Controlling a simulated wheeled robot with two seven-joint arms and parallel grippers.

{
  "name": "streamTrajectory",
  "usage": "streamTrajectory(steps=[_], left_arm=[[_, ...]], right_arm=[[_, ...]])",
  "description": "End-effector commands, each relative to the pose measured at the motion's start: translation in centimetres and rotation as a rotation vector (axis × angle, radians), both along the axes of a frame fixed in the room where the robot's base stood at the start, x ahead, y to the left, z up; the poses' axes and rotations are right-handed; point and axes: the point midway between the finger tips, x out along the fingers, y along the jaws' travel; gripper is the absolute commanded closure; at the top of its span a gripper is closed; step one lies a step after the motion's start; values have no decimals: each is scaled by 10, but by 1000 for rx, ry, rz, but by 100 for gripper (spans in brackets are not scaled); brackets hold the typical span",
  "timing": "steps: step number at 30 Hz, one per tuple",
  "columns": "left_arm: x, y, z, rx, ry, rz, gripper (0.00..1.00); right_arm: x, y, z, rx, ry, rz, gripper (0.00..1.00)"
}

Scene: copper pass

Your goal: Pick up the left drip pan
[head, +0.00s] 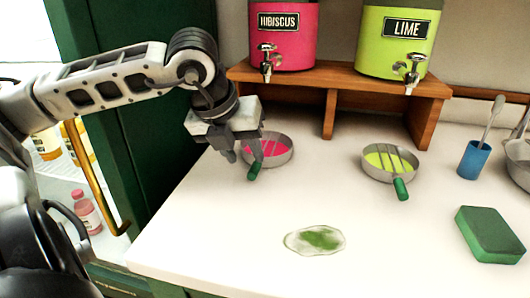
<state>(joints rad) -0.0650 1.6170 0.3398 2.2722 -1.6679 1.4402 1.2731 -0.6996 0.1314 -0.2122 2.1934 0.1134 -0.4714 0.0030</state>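The left drip pan (283,157) is a round metal pan with pink liquid under a slotted grate and a green handle (254,172). It sits on the white counter below the hibiscus dispenser. My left gripper (245,156) points down just left of the pan, above and beside its handle. Its fingers look apart, with nothing seen lifted between them; contact with the handle cannot be told.
A second drip pan (370,172) with yellow-green liquid stands below the lime dispenser (396,42). The hibiscus dispenser (283,38) shares its wooden stand (330,112). A green spill (315,240) lies in front. A blue cup (474,160) and green sponge (489,236) are at right.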

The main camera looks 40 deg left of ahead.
Motion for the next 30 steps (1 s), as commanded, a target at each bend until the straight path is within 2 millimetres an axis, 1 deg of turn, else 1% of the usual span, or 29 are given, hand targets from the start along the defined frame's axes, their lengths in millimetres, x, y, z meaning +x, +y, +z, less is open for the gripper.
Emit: streamTrajectory(steps=[6, 12, 15, 21, 22, 23, 24, 26, 30], left_arm=[[15, 1, -18, 6, 9, 2, 62], [26, 1, -37, 2, 5, 0, 62], [28, 1, -40, 1, 3, 0, 62], [28, 1, -40, 0, 1, 0, 62], [28, 1, -40, 0, 1, 0, 64], [28, 1, -40, 0, 1, 0, 73], [28, 1, -40, 0, 1, 0, 84], [28, 1, -40, 0, 1, 0, 100], [28, 1, -39, 1, -1, -1, 100]], right_arm=[[3, 0, 5, -6, -7, 0, 64], [3, -1, 2, -9, -4, 1, 64], [3, -1, 1, -9, -2, 1, 64], [3, -1, 1, -10, -2, 2, 64], [3, -1, 1, -10, -2, 2, 64], [3, -1, 1, -10, -2, 2, 64], [2, -1, 1, -10, -2, 2, 64], [2, -1, 1, -9, 0, 1, 64], [1, -1, 1, -9, 2, 2, 64]])
